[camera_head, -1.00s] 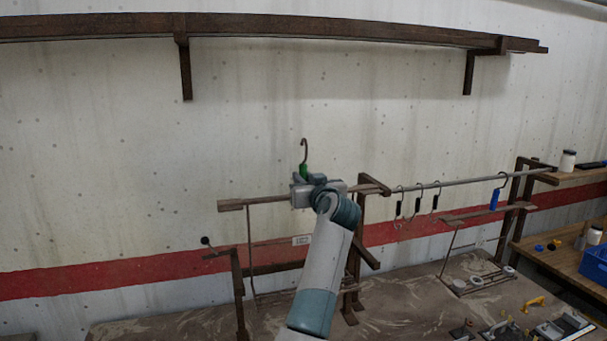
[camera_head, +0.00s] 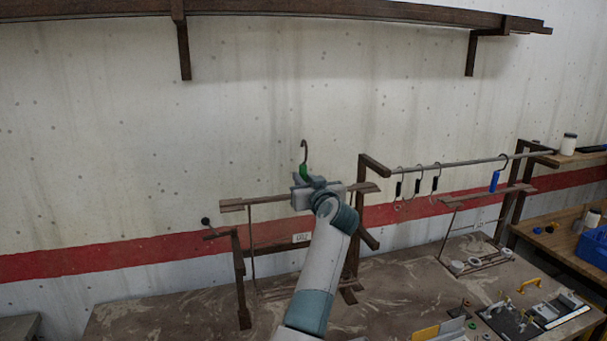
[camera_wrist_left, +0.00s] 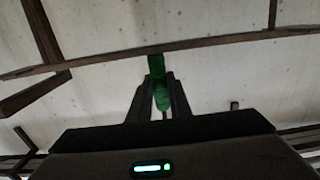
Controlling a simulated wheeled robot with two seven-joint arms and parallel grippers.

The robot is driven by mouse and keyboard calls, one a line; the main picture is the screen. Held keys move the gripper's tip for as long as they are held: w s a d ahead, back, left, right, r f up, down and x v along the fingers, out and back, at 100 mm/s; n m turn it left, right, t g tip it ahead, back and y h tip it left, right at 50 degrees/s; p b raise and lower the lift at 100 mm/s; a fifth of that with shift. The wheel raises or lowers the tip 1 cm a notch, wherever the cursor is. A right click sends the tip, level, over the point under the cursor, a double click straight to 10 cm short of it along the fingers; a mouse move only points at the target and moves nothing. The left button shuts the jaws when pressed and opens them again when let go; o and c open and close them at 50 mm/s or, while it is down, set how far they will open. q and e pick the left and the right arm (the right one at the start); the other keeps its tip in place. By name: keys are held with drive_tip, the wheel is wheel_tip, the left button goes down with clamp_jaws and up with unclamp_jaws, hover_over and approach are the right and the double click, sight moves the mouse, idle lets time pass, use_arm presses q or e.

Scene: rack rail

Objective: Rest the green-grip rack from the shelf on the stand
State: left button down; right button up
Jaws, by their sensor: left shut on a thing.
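The green-grip rack hangs below a metal hook, with a green grip (camera_head: 303,171), a long brown crossbar (camera_head: 262,201) and a thin rod hanging down on the left. My left gripper (camera_head: 305,184) is shut on the green grip and holds the rack in the air, its bar nearly level. In the left wrist view the fingers (camera_wrist_left: 159,88) close on the green grip. A dark wooden stand (camera_head: 242,285) rises from the table below the bar's left part. I cannot tell whether the bar touches anything. My right gripper is not in view.
A metal rail (camera_head: 455,162) at the right carries several black-handled hooks and a blue-grip rack (camera_head: 495,181). A dark post (camera_head: 353,255) stands just right of my arm. A long wall shelf (camera_head: 330,9) runs above. Tools and a blue crate (camera_head: 594,246) are at the right.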

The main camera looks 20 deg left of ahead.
use_arm(q)
drive_tip(key=shift+f, duration=1.8)
wheel_tip(320, 180, down, 2)
drive_tip(key=b, duration=0.2)
drive_tip(key=shift+b, duration=0.3)
drive_tip(key=shift+r, duration=0.15)
drive_tip(key=shift+r+p, duration=0.1)
drive_tip(key=shift+p, duration=0.25)
drive_tip(key=shift+r+p, duration=0.15)
drive_tip(key=shift+p, duration=0.5)
drive_tip(key=shift+w+p, duration=0.1)
drive_tip(key=shift+p, duration=0.2)
drive_tip(key=shift+a+f, duration=0.1)
drive_tip(key=shift+f, duration=0.2)
drive_tip(key=shift+f, duration=0.2)
